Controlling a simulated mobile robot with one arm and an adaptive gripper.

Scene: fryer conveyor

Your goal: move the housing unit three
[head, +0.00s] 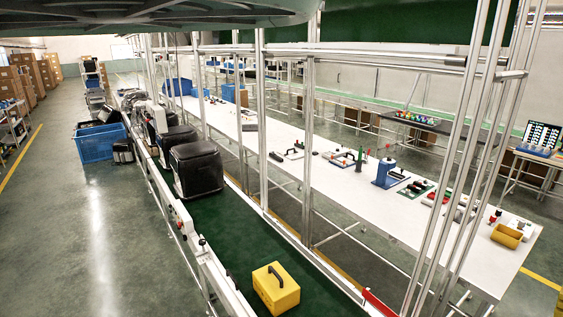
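Several black fryer-like housings stand in a row on the green conveyor. The nearest black housing (196,170) is the largest in view, and a second black housing (178,140) stands just behind it. A yellow box (276,289) with a black handle sits alone on the near part of the conveyor belt (232,222). No readable label shows which one is housing unit three. My gripper is not in view.
Metal posts (308,130) and a rail separate the conveyor from a long white worktable (350,190) holding tools and parts. A blue crate (97,146) stands on the floor left of the conveyor. The left aisle (90,240) is clear. Cardboard boxes (12,85) are stacked far left.

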